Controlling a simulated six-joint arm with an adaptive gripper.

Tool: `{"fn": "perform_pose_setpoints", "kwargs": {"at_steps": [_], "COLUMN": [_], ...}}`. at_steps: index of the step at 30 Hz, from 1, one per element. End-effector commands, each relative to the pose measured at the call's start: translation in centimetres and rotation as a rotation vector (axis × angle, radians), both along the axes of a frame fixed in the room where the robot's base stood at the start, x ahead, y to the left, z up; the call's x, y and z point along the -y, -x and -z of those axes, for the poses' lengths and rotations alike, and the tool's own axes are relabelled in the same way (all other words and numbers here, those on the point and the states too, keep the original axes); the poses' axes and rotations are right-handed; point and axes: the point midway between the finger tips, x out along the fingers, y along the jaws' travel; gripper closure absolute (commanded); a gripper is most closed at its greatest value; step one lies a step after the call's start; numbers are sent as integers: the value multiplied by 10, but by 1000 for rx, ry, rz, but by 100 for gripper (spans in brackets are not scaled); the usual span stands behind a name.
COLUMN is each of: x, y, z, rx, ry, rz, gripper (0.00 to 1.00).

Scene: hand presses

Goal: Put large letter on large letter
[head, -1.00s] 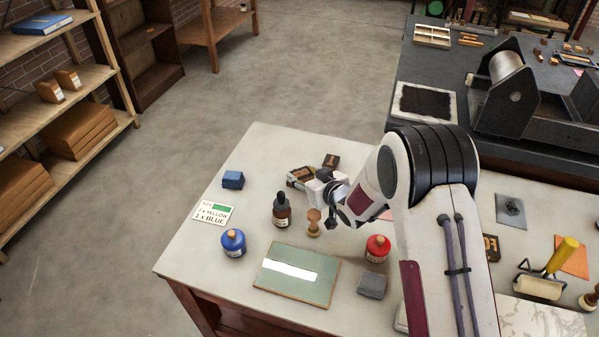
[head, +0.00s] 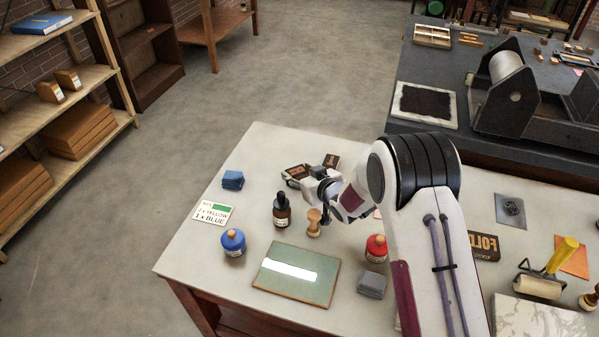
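A small dark block with an orange mark (head: 331,161), perhaps a letter block, lies near the back edge of the white table. Another dark block with light edges (head: 297,171) lies just left of it, partly covered by my gripper. A dark plate with mirrored orange lettering reading FOLD (head: 484,244) lies right of my arm.
A wooden stamp (head: 314,223), a dark dropper bottle (head: 282,210), a blue bottle (head: 233,242) and a red bottle (head: 376,248) stand close around. A green board (head: 329,288), grey cloth (head: 372,285), blue block (head: 233,180) and card (head: 213,212) lie on the table.

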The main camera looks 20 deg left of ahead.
Motion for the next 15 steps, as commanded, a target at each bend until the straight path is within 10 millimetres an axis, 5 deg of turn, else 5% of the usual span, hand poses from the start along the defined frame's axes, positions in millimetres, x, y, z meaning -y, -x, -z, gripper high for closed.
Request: {"fn": "perform_pose_setpoints", "kwargs": {"at_steps": [15], "x": [0], "y": [0], "z": [-4], "rx": [1], "ry": [-1], "rz": [0], "gripper": [42]}}
